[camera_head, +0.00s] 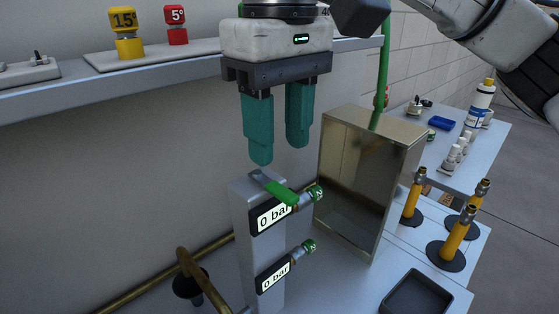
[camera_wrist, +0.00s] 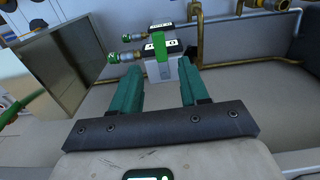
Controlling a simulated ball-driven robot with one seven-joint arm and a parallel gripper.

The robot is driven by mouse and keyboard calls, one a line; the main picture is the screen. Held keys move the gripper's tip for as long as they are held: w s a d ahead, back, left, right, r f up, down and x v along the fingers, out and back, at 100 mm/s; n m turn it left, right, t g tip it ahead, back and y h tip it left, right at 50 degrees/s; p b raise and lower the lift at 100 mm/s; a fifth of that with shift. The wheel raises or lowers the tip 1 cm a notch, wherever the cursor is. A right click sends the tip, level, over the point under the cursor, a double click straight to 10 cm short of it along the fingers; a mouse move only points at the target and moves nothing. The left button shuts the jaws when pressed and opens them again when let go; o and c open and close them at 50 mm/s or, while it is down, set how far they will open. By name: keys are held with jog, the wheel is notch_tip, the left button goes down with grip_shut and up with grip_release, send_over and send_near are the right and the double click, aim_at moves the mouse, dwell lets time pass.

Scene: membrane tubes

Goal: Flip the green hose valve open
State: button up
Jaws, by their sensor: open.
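The green valve handle (camera_head: 278,191) lies on top of a grey post (camera_head: 243,215) with two "0 bar" displays, pointing toward the upper hose fitting (camera_head: 312,195). It also shows in the wrist view (camera_wrist: 161,47), ahead of and between my fingertips. My gripper (camera_head: 280,152) has two teal fingers pointing down, apart and empty, just above the handle in the head view. In the wrist view my gripper (camera_wrist: 161,80) is open, with no finger seen touching the handle. A green hose (camera_head: 383,75) runs down toward a metal box.
The metal box (camera_head: 345,195) stands close to the right of the post. A brass pipe (camera_head: 195,255) runs at the lower left. Yellow cylinders (camera_head: 456,235) on black bases and a dark tray (camera_head: 417,295) stand at right. A shelf (camera_head: 70,88) with weights runs along the wall.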

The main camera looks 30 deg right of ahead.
aim_at(279, 188)
jog(key=shift+r, duration=2.7)
